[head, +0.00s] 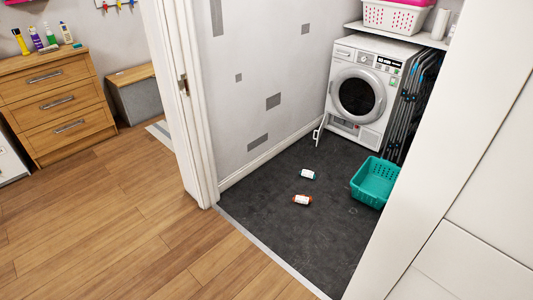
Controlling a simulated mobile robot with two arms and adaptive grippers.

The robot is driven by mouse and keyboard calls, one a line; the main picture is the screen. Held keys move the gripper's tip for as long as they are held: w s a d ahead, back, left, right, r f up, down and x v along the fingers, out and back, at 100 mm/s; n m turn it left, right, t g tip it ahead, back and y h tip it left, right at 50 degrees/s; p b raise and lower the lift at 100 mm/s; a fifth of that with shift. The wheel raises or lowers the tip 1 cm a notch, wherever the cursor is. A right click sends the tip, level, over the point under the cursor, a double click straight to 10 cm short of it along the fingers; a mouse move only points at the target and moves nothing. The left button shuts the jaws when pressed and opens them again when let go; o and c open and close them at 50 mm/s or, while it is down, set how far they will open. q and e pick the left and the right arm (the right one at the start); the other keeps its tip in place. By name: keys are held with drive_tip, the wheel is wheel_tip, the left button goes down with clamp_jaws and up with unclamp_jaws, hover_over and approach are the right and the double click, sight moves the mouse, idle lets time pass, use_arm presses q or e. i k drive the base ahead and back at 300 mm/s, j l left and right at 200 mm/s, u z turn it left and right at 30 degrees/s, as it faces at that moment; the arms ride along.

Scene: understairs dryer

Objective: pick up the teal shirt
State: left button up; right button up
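I see no teal shirt in the head view. The teal thing in view is a plastic basket (374,182) on the dark floor of the understairs space, partly cut off by the white door frame on the right. Its inside looks empty where I can see it. A white dryer (359,93) stands at the back with its round dark door shut. What is inside the drum cannot be made out. Neither of my grippers is in view.
A wooden drawer unit (58,100) stands left. The wood floor (130,230) is clear.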

sight(308, 173)
drive_tip(key=i+z, duration=0.25)
drive_tip(key=i, duration=0.35)
drive_tip(key=i+j+z, duration=0.25)
drive_tip(key=i, duration=0.35)
drive_tip(key=i+j, duration=0.15)
drive_tip(key=i+j+z, duration=0.35)
drive_tip(key=i+j, duration=0.15)
drive_tip(key=i+j+z, duration=0.35)
drive_tip(key=i+j, duration=0.15)
drive_tip(key=j, duration=0.1)
